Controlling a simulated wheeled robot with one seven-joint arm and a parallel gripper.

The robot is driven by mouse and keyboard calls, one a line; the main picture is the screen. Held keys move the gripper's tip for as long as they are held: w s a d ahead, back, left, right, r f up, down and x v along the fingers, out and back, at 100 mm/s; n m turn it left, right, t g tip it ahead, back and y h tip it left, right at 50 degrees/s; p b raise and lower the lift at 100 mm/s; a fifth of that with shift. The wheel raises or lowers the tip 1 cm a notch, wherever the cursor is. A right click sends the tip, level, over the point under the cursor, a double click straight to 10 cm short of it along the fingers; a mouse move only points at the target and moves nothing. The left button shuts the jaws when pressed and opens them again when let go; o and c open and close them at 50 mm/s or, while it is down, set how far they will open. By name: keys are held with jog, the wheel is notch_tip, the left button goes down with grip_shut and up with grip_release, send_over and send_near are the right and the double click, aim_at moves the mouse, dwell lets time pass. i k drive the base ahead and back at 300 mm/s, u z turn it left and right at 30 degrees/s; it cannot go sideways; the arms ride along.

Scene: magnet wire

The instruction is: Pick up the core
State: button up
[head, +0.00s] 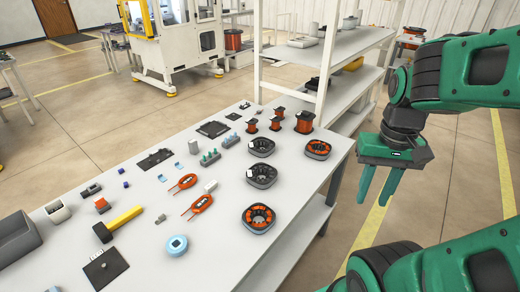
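Several round dark cores or housings sit on the right part of the grey table. Two look bare: a dark core at the back (261,148) and another dark core (262,177) in front of it. Two hold orange windings: a wound core at the right edge (318,149) and a wound core near the front edge (258,219). I cannot tell which one the task means. My gripper (372,204) is right of the table, over the floor, apart from everything. Its two green fingers point down, spread and empty.
The table (222,240) also bears copper spools (303,122), orange-handled tools (199,207), a yellow hammer (123,222), a light blue round item (177,245) and a grey bin (17,238). A white shelf rack (325,60) stands behind. Floor right of the table is clear.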

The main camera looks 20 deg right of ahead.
aim_at(269, 145)
jog(key=u, duration=2.45)
jog(key=k, duration=1.1)
jog(key=z, duration=2.05)
jog(key=i, duration=0.95)
jog(key=z, duration=0.05)
